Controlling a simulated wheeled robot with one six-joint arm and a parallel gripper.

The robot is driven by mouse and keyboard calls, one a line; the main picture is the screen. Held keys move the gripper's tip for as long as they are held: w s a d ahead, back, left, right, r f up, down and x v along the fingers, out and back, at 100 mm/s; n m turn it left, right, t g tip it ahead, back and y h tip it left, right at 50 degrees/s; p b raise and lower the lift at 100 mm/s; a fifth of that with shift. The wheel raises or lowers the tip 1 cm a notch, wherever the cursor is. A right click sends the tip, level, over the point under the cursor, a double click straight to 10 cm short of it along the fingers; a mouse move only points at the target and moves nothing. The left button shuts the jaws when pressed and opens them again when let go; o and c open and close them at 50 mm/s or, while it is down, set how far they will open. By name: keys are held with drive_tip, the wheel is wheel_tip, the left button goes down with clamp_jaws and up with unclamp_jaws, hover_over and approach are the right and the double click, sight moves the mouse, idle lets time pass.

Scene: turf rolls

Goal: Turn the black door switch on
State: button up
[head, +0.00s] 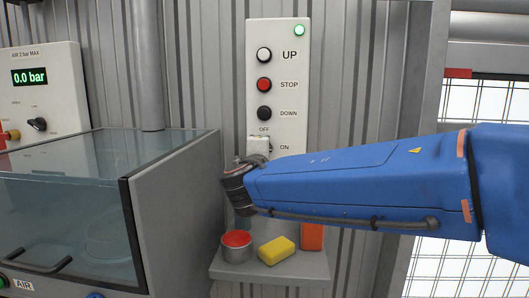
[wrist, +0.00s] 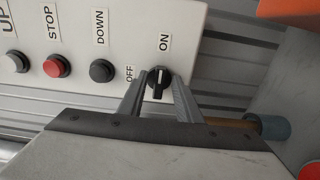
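The black door switch (wrist: 159,82) is a rotary knob on the grey-white panel (head: 258,78), below the DOWN button. In the wrist view its raised bar lines up with the ON label (wrist: 164,42), with a white mark at the ON end; the OFF label (wrist: 130,74) is to its left. My gripper (wrist: 160,88) is at the switch, its two fingers apart on either side of the knob, with small gaps to the bar. In the head view my gripper (head: 258,152) largely hides the switch.
A black DOWN button (head: 264,113), red STOP button (head: 264,84) and white UP button (head: 264,54) sit above, under a lit green lamp (head: 299,30). A shelf (head: 290,268) below holds a red-filled tin (head: 236,248) and yellow block (head: 276,250). A glass-fronted cabinet (head: 70,215) stands left.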

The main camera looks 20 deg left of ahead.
drive_tip(key=v, duration=1.7)
drive_tip(key=shift+d, duration=0.1)
drive_tip(key=w+d+f+m+g+h, duration=0.25)
drive_tip(key=d+f, duration=0.25)
drive_tip(key=d, duration=0.7)
drive_tip(key=w+d+f+m+g+h, duration=0.2)
drive_tip(key=d+f+m+h, duration=0.15)
drive_tip(key=d, duration=0.85)
drive_tip(key=w+d+f+m+g+h, duration=0.25)
drive_tip(key=d+f, duration=0.25)
drive_tip(key=d, duration=0.6)
drive_tip(key=s+d+f+m+g+y, duration=0.1)
drive_tip(key=s+d+f+m+g, duration=0.15)
drive_tip(key=s+d+f, duration=0.35)
drive_tip(key=s+d+f+m+g, duration=0.2)
drive_tip(key=s+d+f+m, duration=0.1)
drive_tip(key=d, duration=0.4)
drive_tip(key=s+d+f+m+g+y, duration=0.1)
drive_tip(key=s+d+f+m+y, duration=0.1)
drive_tip(key=s+f+m, duration=0.4)
drive_tip(key=s+f+y, duration=0.1)
drive_tip(key=s, duration=0.3)
drive_tip(key=shift+s+d+m, duration=0.3)
drive_tip(key=shift+s, duration=0.1)
